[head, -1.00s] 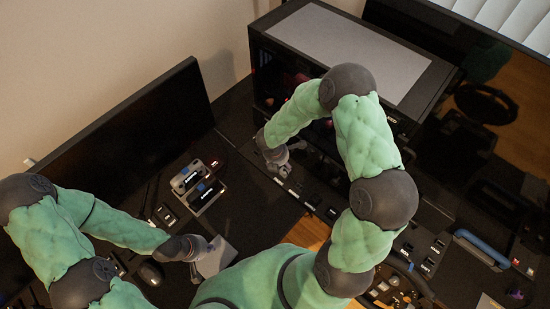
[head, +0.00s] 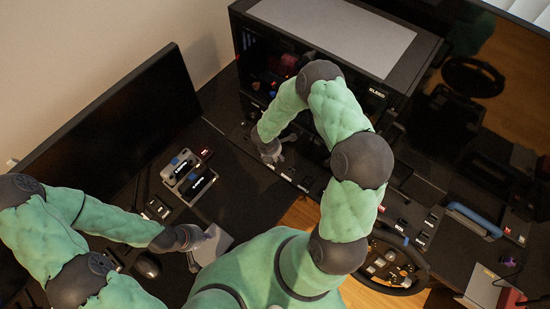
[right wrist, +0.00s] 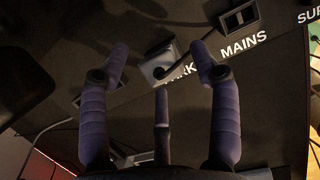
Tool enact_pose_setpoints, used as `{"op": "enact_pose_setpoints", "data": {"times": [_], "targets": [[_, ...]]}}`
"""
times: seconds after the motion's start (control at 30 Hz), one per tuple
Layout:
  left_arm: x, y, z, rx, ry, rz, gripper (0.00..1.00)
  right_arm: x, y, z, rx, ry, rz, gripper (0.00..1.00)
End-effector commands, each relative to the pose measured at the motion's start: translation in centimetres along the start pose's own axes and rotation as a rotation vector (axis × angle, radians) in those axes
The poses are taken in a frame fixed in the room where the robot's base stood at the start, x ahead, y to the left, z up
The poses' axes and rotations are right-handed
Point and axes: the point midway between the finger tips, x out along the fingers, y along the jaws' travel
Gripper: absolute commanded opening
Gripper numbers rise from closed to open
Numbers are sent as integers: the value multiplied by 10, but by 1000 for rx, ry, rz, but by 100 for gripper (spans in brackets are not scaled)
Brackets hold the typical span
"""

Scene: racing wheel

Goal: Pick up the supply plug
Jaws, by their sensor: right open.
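Between and beyond the fingertips is a small pale, square-faced piece (right wrist: 158,66) with a dark bent part like a cable, by the partly covered lettering "PARK". It may be the supply plug, but I cannot tell for sure. In the head view the right gripper (head: 270,152) is low over the desk in front of the computer case. My left gripper (head: 192,250) is beside a grey box-like object (head: 213,243); its fingers are too small to read.
A socket (right wrist: 240,17) sits beside the "MAINS" label. The computer case (head: 330,40) stands behind the right gripper. A monitor (head: 125,125), a tray with blue-and-black items (head: 188,174) and a mouse (head: 147,266) are at left. A steering wheel (head: 392,265) is at lower right.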

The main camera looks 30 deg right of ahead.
Motion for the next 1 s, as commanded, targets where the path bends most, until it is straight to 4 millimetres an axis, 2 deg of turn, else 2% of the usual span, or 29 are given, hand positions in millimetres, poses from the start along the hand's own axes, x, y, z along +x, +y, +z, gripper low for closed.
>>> {"op": "enact_pose_setpoints", "data": {"times": [0.27, 0.3, 0.47, 0.83, 1.0], "targets": [[0, 0, 0, 0, 0, 0, 0, 5, 0, 0, 0, 0, 0, 63], [0, 0, 0, 0, 0, 0, 0, 5, 0, 0, 0, 0, 0, 60], [0, 0, 0, 0, 0, 0, 0, 5, 0, 0, 0, 0, 0, 15], [0, 0, 0, 0, 0, 0, 0, 4, 0, 0, 0, 0, 0, 14], [-1, 0, 0, 0, 0, 0, 0, -3, 0, 2, 1, -1, 1, 14]]}}
